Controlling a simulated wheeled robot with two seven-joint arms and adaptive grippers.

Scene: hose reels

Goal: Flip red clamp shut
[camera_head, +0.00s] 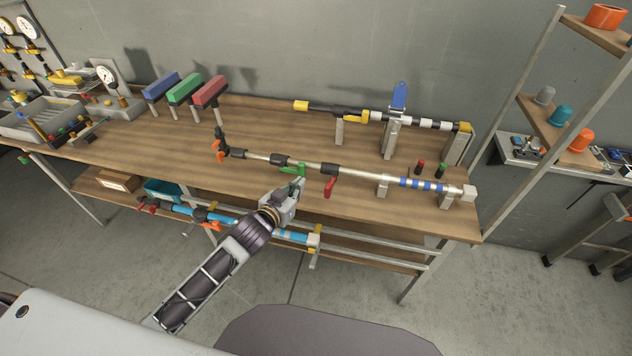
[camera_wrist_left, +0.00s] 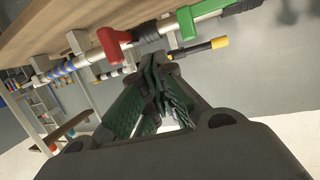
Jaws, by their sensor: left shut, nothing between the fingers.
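The red clamp (camera_head: 330,187) sits on the front silver pole (camera_head: 350,173), its lever sticking out from the pole toward the table's front edge. A green clamp (camera_head: 292,168) is on the same pole to its left. My left gripper (camera_head: 299,184) is shut and empty, just in front of the pole, close to the green clamp and left of the red one. In the left wrist view the red clamp (camera_wrist_left: 114,42) is beyond and left of the fingertips (camera_wrist_left: 158,72), apart from them. The green clamp (camera_wrist_left: 187,22) shows to the right there. My right gripper is not in view.
The pole rests on stands on the wooden table (camera_head: 270,132). A second pole with a blue clamp (camera_head: 399,95) lies behind. Small red (camera_head: 421,166) and green (camera_head: 440,170) pegs stand near the right end. Blue, green and red blocks on posts stand back left.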

